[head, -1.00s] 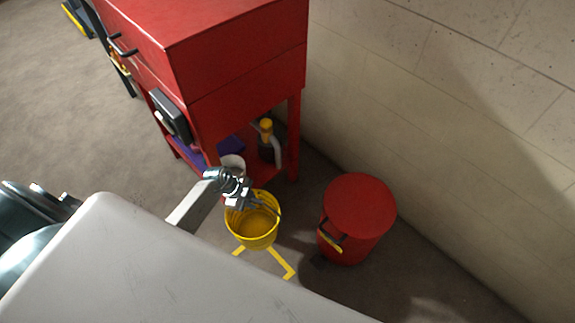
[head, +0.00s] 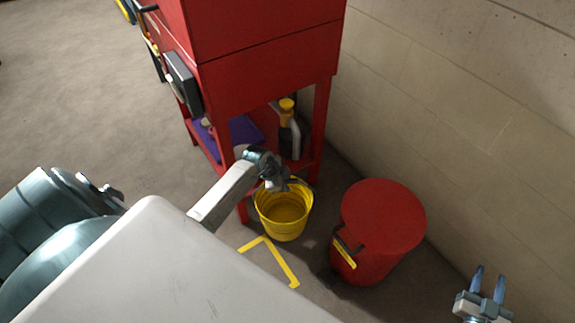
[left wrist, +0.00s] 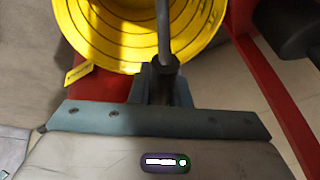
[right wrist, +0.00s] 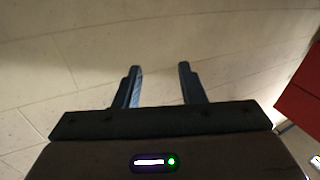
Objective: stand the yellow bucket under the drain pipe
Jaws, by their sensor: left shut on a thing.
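The yellow bucket (head: 283,218) is beside the front of the red cabinet (head: 270,72). It also shows at the top of the left wrist view (left wrist: 100,52). My left gripper (head: 276,184) is shut on the bucket's handle above its rim. I cannot tell whether the bucket's base touches the floor. A pale bent pipe (head: 296,136), which looks like the drain pipe, is under the cabinet, partly hidden by a cabinet leg. My right gripper (head: 488,285) is open and empty at the lower right; its spread fingers also show in the right wrist view (right wrist: 160,88).
A red lidded bin (head: 384,222) stands right of the bucket, near the block wall (head: 440,85). A yellow corner mark (head: 280,264) is on the floor in front of the bucket. A yellow-capped bottle (head: 287,108) and a purple item (head: 245,130) are under the cabinet.

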